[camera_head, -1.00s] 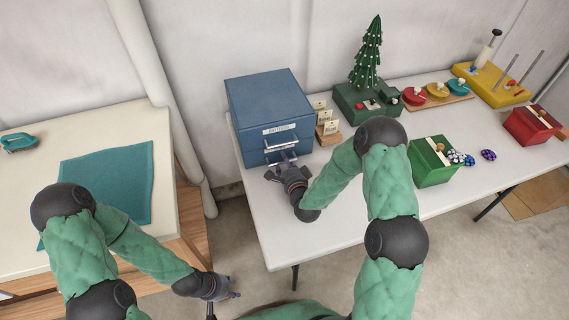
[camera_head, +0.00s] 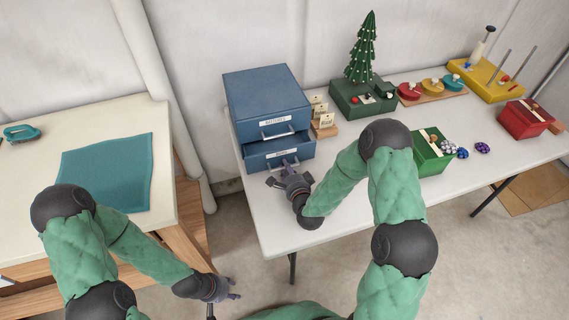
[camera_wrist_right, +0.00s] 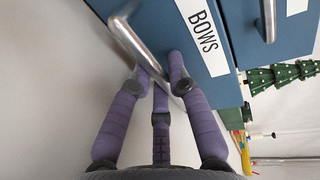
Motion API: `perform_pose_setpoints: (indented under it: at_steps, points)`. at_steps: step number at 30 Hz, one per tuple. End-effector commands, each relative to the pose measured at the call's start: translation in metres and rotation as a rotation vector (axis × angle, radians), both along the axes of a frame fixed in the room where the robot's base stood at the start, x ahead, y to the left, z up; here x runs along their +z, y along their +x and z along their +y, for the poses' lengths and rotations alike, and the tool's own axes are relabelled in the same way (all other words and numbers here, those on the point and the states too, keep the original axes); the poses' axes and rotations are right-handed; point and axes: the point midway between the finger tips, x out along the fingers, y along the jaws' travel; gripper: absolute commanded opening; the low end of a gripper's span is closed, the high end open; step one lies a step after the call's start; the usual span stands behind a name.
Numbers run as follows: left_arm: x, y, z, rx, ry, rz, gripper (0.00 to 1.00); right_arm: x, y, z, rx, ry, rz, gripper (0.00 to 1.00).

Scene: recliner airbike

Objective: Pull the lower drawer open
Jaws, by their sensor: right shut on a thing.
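The blue drawer cabinet (camera_head: 262,100) stands on the white table, one drawer above the other. The lower drawer (camera_head: 262,157) sticks out a little from the cabinet front. Its label reads "BOWS" in the right wrist view (camera_wrist_right: 203,35). My right gripper (camera_head: 283,176) is at the front of the lower drawer, its fingers shut on the metal handle (camera_wrist_right: 137,45). The upper drawer handle (camera_head: 278,134) is free and its drawer is closed. My left gripper (camera_head: 226,288) hangs low, away from the cabinet, between the two tables; its fingers are too small to read.
Card holder (camera_head: 324,122), dark green box with a small tree (camera_head: 363,50), green box (camera_head: 430,155) and red box (camera_head: 526,118) stand to the right of the cabinet. The white table (camera_head: 350,222) is clear in front. A teal cloth (camera_head: 108,172) lies on the left table.

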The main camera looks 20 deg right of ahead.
Motion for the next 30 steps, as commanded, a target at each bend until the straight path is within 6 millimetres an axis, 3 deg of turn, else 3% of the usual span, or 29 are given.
perform_pose_setpoints:
  at_steps: [6, 12, 18, 28, 29, 30]
  points:
    - [-0.004, 0.002, 0.0, 0.001, 0.001, -0.003, 0.4, 0.0, -0.051, -0.002, 0.0, 0.001, -0.001, 0.0]
    - [-0.007, 0.001, 0.0, 0.001, 0.0, -0.002, 0.4, 0.0, -0.084, -0.003, -0.001, 0.0, -0.001, 0.0]
    - [-0.008, 0.001, 0.0, 0.001, 0.0, -0.002, 0.4, 0.001, -0.096, -0.003, 0.0, 0.0, -0.002, 0.0]
    - [-0.008, 0.001, 0.0, 0.001, 0.0, -0.002, 0.4, 0.001, -0.097, -0.003, 0.0, 0.0, -0.002, 0.0]
    - [-0.008, 0.001, 0.0, 0.001, 0.0, -0.002, 0.4, 0.001, -0.097, -0.003, 0.0, 0.0, -0.002, 0.27]
    - [-0.008, 0.001, 0.0, 0.001, 0.0, -0.002, 0.4, 0.001, -0.097, -0.003, 0.0, 0.0, -0.002, 0.38]
